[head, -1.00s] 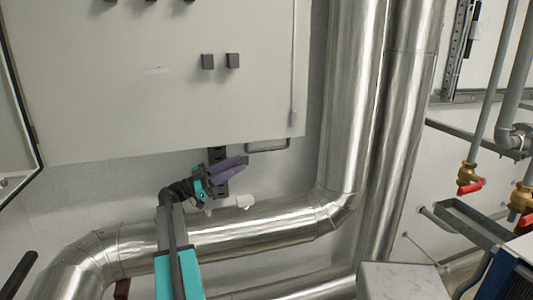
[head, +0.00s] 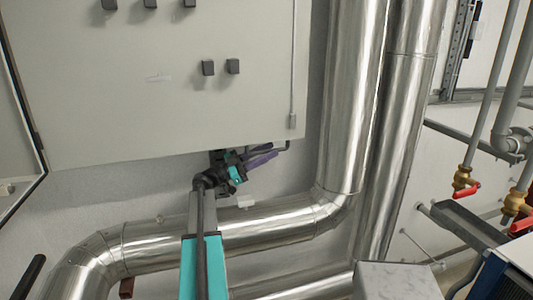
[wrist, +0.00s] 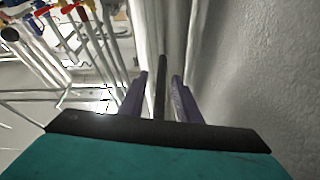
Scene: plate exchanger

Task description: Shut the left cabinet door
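A large pale grey cabinet panel (head: 120,110) with dark knobs fills the upper left of the head view. A black-edged panel (head: 18,120) meets it at the far left, cut off by the frame. I cannot tell for certain which of them is the left door. A dark bar handle (head: 287,146) juts out under the grey panel's lower right edge. My gripper (head: 262,158) is just under that edge, beside the handle. In the wrist view my two purple fingers (wrist: 159,92) are apart, with a dark bar (wrist: 161,75) between them and gaps on both sides.
Thick shiny pipes (head: 350,100) stand right of the panel, and one (head: 270,228) runs below my gripper. The wall (wrist: 255,80) is close on the right in the wrist view. Red-handled valves (head: 465,185) and a grey box (head: 395,281) are further right.

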